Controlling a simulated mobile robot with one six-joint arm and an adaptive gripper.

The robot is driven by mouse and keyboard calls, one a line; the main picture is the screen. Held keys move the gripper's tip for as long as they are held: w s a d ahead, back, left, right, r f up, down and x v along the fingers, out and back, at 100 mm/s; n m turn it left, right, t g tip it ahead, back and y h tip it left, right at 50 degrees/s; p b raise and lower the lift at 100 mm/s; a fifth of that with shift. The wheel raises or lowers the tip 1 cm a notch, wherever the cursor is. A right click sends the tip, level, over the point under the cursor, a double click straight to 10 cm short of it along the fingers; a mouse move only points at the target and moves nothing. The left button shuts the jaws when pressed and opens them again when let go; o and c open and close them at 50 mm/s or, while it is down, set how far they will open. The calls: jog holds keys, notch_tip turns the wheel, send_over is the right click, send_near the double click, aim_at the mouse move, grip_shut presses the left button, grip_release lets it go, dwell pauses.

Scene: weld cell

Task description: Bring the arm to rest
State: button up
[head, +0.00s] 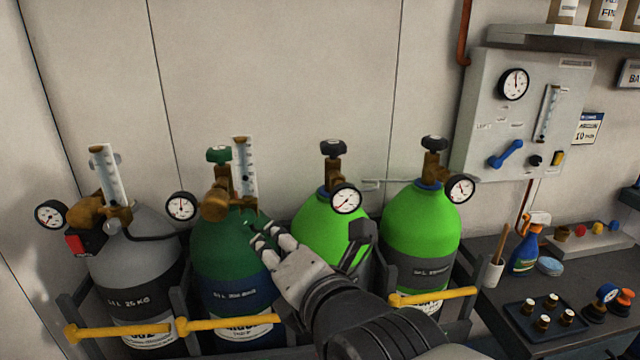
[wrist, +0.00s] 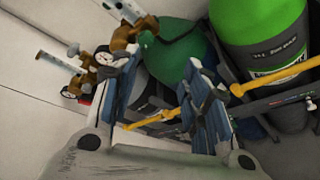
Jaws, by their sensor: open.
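My gripper (head: 255,235) is in front of the dark green gas cylinder (head: 224,257) in the head view, with my arm reaching in from the lower right. In the wrist view my gripper (wrist: 168,88) has its two blue-padded fingers apart, with nothing held between them. The dark green cylinder (wrist: 178,58) shows beyond the fingers. I cannot tell how wide the gap is between the fingertips and the cylinder. My arm hides the lower part of the nearer bright green cylinder (head: 322,226).
A grey cylinder (head: 140,255) stands left and another bright green cylinder (head: 420,228) right. Gauges, valves and yellow bars (head: 230,323) surround them. A wall panel (head: 490,118) and a dark bench (head: 500,297) with a spray bottle (head: 527,248) are at right.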

jog(key=s+d+f+m+g+h, duration=0.2)
jog(key=s+d+f+m, duration=0.2)
jog(key=d+m, duration=0.3)
jog(key=s+d+f+m+g+h, duration=0.3)
jog(key=s+d+m, duration=0.4)
jog(key=m, duration=0.6)
jog(key=s+d+f+m+g+h, duration=0.2)
jog(key=s+d+f+m, duration=0.3)
jog(key=d+m, duration=0.4)
jog(key=shift+s+f+m+g+h, duration=0.35)
jog(key=shift+s+m+g, duration=0.2)
jog(key=shift+m, duration=0.25)
